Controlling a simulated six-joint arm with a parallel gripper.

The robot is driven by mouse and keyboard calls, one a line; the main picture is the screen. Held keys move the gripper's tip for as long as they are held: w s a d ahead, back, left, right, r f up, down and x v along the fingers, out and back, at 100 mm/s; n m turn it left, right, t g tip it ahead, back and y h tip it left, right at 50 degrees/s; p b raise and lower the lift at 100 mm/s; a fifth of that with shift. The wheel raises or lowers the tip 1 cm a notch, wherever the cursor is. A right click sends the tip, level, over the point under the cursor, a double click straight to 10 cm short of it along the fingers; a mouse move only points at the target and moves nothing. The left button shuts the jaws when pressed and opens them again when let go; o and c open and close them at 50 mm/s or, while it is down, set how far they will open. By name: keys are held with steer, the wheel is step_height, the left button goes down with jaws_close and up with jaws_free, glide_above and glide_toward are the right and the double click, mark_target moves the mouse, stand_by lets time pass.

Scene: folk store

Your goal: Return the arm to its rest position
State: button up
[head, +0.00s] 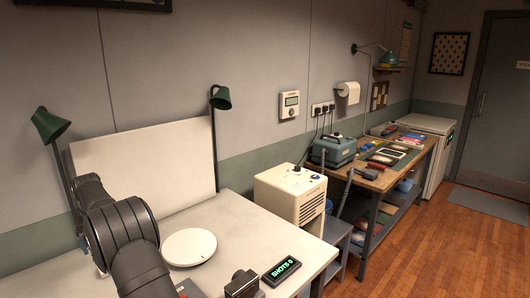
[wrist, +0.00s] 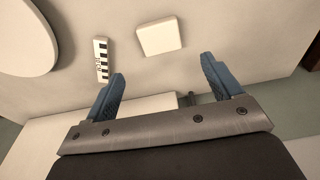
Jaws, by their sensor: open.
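My gripper (wrist: 163,85) shows in the wrist view with its two blue fingers wide apart. It is open, and nothing is between the fingers. Below and beyond the fingers is a pale table surface, with a small white square block (wrist: 160,37) ahead of the gap and a black-and-white striped scale card (wrist: 102,60) to its left. In the head view my dark arm rises at the lower left over the white table (head: 235,222); my gripper is not visible there.
A round white disc (head: 188,247) lies on the table near my arm. A small black camera (head: 243,284) and a "SHOTS 0" display (head: 282,270) are at the front. A white backdrop (head: 150,165) and two green lamps (head: 221,98) stand behind. A cream machine (head: 291,196) stands right.

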steer(key=f, duration=0.7)
steer(key=w+a+f, duration=0.1)
steer(key=f, duration=0.2)
steer(key=shift+f, duration=0.35)
step_height(320, 180, up, 5)
steer(key=shift+w+f, duration=0.1)
steer(key=w+d+r, duration=0.2)
steer(key=d+r, duration=0.5)
steer(key=d, duration=0.5)
steer(key=shift+s+d+f+m+t+h, duration=0.1)
steer(key=shift+s+d+f+m+h, duration=0.1)
steer(key=shift+s+d+f+m, duration=1.05)
steer(key=shift+s+d+f+m+t+h, duration=0.15)
steer(key=shift+s+f+m, duration=0.65)
steer(key=shift+s+m, duration=1.1)
steer(key=shift+s+d+f+m+t+h, duration=0.1)
steer(key=shift+s+d+f+m+h, duration=0.15)
steer(key=shift+s+d+f+m, duration=1.2)
steer(key=shift+s+a+r+n, duration=0.35)
steer(key=shift+s+a, duration=0.2)
steer(key=shift+a, duration=0.25)
steer(key=shift+o, duration=0.5)
